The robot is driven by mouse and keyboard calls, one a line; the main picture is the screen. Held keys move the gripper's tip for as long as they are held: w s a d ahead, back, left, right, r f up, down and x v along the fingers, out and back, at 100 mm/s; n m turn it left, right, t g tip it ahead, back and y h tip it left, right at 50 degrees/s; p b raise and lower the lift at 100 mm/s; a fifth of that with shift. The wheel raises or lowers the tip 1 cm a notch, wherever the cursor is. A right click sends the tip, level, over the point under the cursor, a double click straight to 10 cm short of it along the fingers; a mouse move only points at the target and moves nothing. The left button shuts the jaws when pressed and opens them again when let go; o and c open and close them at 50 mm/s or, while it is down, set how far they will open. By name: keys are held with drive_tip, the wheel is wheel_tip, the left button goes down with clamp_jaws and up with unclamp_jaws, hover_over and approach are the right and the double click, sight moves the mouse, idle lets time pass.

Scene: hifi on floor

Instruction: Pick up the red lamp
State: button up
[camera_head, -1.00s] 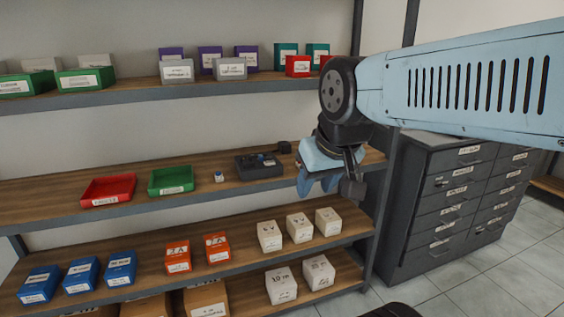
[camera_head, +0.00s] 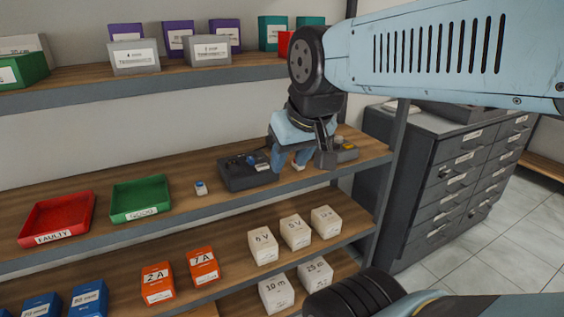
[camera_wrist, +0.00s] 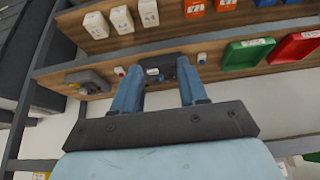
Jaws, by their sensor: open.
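The red lamp (camera_wrist: 119,70) is a small white block with a red top, standing on the middle shelf. In the wrist view it shows just left of the left finger, outside the gap between the fingers. In the head view only a small white part of it (camera_head: 298,168) shows by the fingertips; its red top is hidden. My gripper (camera_head: 288,166) is open and empty, pointing down over the middle shelf, with its fingers (camera_wrist: 159,67) apart. I cannot tell whether a finger touches the lamp.
A dark test box (camera_head: 245,172) stands left of my gripper, and a grey device with a yellow button (camera_head: 338,155) stands to the right. A blue-topped lamp (camera_head: 200,188), a green tray (camera_head: 140,200) and a red tray (camera_head: 56,220) are further left. The upper shelf (camera_head: 180,82) runs above.

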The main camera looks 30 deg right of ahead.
drive_tip(key=shift+d, duration=0.2)
drive_tip(key=shift+o, duration=0.8)
drive_tip(key=shift+w+d, duration=0.1)
drive_tip(key=o, duration=0.5)
drive_tip(key=w+d+t+h, duration=0.1)
drive_tip(key=w+d, duration=0.2)
drive_tip(key=w, duration=0.1)
drive_tip(key=w+d+h, duration=0.2)
drive_tip(key=w+d, duration=0.2)
drive_tip(key=w+d+t+h, duration=0.1)
drive_tip(key=w+d, duration=0.3)
drive_tip(key=w, duration=0.1)
drive_tip(key=shift+w+r+t, duration=0.1)
drive_tip(key=shift+r+t, duration=0.2)
drive_tip(key=shift+c, duration=0.2)
drive_tip(key=w+d+f+n+t+y, duration=0.35)
drive_tip(key=w+d+f, duration=0.55)
drive_tip(key=w+d, duration=0.45)
drive_tip(key=s+d+f+n+y, duration=0.2)
drive_tip(key=s+f+n+y, duration=0.15)
drive_tip(key=f+y, duration=0.45)
drive_tip(key=shift+m+h, duration=0.5)
drive_tip(key=shift+h, duration=0.25)
drive_tip(key=x, duration=1.3)
drive_tip(key=shift+s+a+f, duration=0.1)
drive_tip(key=shift+f, duration=0.4)
